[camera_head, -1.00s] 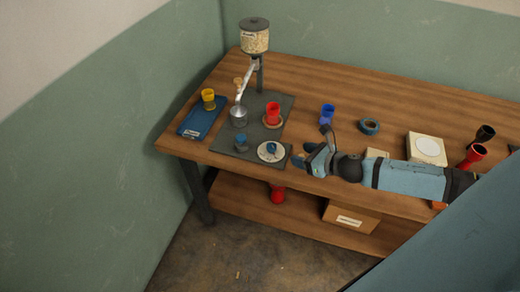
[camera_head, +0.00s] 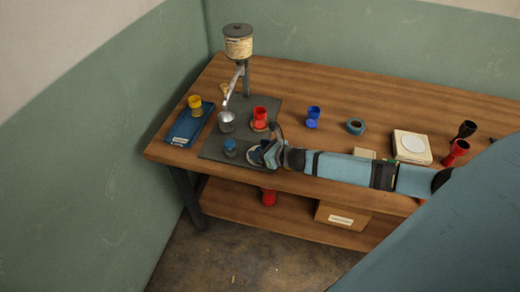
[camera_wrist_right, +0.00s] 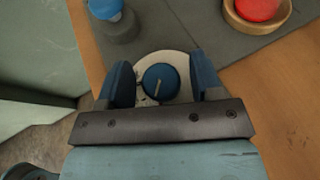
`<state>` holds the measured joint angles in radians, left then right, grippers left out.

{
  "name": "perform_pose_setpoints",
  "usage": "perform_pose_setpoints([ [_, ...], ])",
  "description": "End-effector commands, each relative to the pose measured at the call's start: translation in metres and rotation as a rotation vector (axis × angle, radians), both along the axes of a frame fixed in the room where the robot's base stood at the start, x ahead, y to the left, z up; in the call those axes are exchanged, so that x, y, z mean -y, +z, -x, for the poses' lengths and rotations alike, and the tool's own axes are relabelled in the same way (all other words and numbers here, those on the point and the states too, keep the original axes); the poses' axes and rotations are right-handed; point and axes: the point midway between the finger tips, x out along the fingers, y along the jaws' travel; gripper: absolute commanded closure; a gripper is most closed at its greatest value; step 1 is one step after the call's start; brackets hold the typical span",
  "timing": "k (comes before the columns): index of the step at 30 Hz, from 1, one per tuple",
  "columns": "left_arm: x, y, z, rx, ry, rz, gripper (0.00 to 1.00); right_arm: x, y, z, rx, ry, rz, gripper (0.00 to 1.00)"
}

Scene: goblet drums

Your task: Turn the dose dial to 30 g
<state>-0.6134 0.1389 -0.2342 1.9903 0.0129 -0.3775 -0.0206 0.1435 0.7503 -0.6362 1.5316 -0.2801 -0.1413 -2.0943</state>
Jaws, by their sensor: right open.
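The dose dial is a blue round knob (camera_wrist_right: 161,82) with a pale pointer line, on a white round plate (camera_wrist_right: 178,56). My right gripper (camera_wrist_right: 165,80) is open, with one blue finger on each side of the knob. I cannot tell whether the fingers touch it. In the head view my right gripper (camera_head: 262,155) covers most of the plate and the knob is hidden. My left gripper is not in view.
A blue-topped grey button post (camera_head: 230,147) stands left of the dial on the dark mat (camera_head: 216,156). A blue tray (camera_head: 184,128) is at left.

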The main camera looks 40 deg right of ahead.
Motion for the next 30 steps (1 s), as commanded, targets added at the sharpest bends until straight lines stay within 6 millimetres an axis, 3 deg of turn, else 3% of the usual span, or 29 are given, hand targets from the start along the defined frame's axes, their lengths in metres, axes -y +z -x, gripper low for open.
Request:
perform_pose_setpoints([
  [7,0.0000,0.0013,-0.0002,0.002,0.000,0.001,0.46,-0.0004,-0.0005,-0.0005,0.000,0.000,0.000,0.40],
  [13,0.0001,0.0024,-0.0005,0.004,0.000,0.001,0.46,-0.0003,-0.0004,-0.0004,0.000,0.000,0.000,0.86],
  [23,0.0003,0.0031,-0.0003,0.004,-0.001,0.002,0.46,-0.0016,-0.0005,0.0000,-0.001,-0.033,-0.003,0.86],
  [30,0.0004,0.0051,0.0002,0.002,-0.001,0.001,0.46,-0.0024,0.0000,0.0000,0.000,-0.162,-0.004,0.86],
])
